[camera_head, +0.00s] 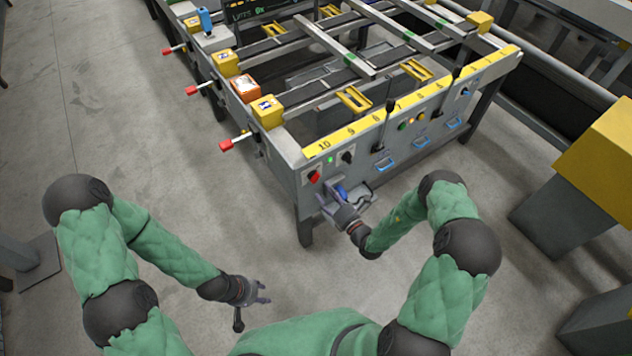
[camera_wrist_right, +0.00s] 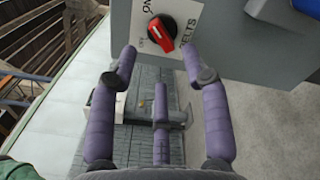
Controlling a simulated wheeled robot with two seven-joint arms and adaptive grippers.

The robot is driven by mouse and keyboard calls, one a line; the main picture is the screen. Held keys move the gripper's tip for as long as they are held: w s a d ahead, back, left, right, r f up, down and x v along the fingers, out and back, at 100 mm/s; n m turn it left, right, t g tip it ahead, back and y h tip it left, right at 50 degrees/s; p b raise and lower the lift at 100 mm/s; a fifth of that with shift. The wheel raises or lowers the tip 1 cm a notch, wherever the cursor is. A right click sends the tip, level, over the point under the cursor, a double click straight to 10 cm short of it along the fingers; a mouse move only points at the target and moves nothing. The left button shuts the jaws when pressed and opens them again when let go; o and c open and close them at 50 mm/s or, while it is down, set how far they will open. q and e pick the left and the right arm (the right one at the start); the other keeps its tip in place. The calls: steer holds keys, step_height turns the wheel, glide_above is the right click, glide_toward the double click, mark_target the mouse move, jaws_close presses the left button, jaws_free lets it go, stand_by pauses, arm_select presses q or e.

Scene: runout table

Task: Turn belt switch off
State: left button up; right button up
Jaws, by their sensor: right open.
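The belt switch is a red rotary knob (camera_wrist_right: 162,33) on a white plate with lettering including "BELTS", on the grey front panel. In the head view the red knob (camera_head: 314,176) is at the panel's lower left corner. I cannot tell for sure which mark it points to. My right gripper (camera_head: 330,195) is open and empty, just below and in front of the knob. In the wrist view its spread fingers (camera_wrist_right: 158,62) reach toward the knob, which lies beyond the fingertips, apparently untouched. My left gripper (camera_head: 260,291) is open and empty, low over the floor, far from the panel.
A green light (camera_head: 330,159) and a black knob (camera_head: 348,157) sit beside the red knob. Blue handles (camera_head: 385,164) and black levers (camera_head: 390,108) are further right on the panel. A yellow block (camera_head: 601,150) stands at the right. The floor left is clear.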

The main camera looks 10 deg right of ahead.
mark_target(316, 180)
steer(key=b+x, duration=0.1)
steer(key=x, duration=0.5)
steer(key=shift+w, duration=0.25)
jaws_close()
